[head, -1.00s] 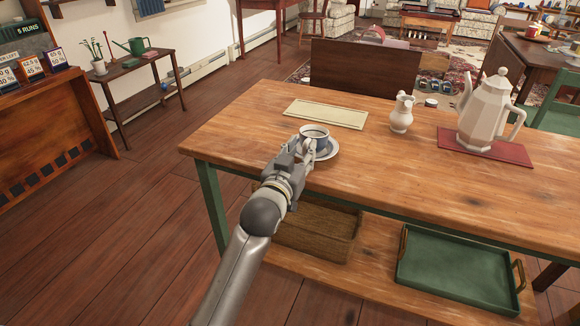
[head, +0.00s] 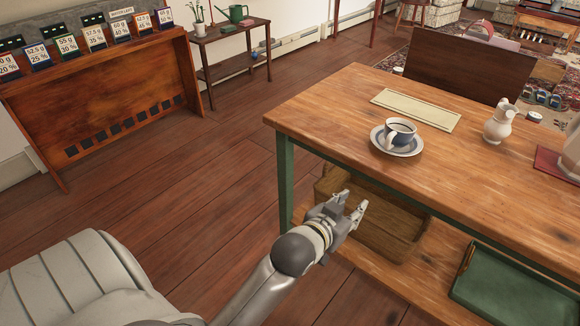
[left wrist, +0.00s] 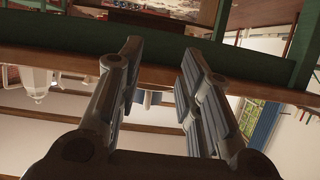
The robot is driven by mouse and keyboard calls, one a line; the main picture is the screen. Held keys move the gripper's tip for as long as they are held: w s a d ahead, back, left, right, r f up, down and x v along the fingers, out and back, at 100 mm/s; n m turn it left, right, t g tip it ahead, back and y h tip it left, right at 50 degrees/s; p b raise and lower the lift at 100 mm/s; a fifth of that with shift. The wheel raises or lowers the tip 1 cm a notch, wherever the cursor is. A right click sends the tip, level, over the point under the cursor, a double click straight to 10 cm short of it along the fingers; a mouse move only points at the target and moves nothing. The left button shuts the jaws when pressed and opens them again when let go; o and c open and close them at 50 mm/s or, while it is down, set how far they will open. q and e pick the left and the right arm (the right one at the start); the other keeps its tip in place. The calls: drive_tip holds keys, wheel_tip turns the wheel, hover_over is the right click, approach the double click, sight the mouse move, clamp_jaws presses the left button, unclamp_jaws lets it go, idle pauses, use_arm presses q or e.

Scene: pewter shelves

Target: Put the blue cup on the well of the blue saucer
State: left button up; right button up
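The blue cup (head: 402,129), blue outside and pale at the rim with dark contents, stands upright on the blue saucer (head: 377,137) on the wooden table. It looks seated near the saucer's middle; the cup hides the well itself. My left gripper (head: 354,204) is empty, in front of the table edge and apart from the cup. In the left wrist view its two fingers (left wrist: 156,75) stand apart with nothing between them. My right gripper is in neither view.
The table (head: 330,110) also holds a cream mat (head: 415,110) and a white pitcher (head: 500,122). Below, a wicker basket (head: 385,232) and a green tray (head: 510,295) sit on the lower shelf. Open floor lies left of the table.

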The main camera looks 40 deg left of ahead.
use_arm(q)
drive_tip(key=s+f+g, duration=0.5)
drive_tip(key=s+f, duration=0.4)
drive_tip(key=s, duration=0.3)
drive_tip(key=s+f+m+g, duration=0.1)
drive_tip(key=s+f+g, duration=0.4)
drive_tip(key=s+f, duration=0.5)
drive_tip(key=shift+s+f+m+g, duration=0.3)
drive_tip(key=shift+s+g, duration=0.1)
drive_tip(key=shift+s, duration=0.7)
drive_tip(key=shift+a, duration=0.1)
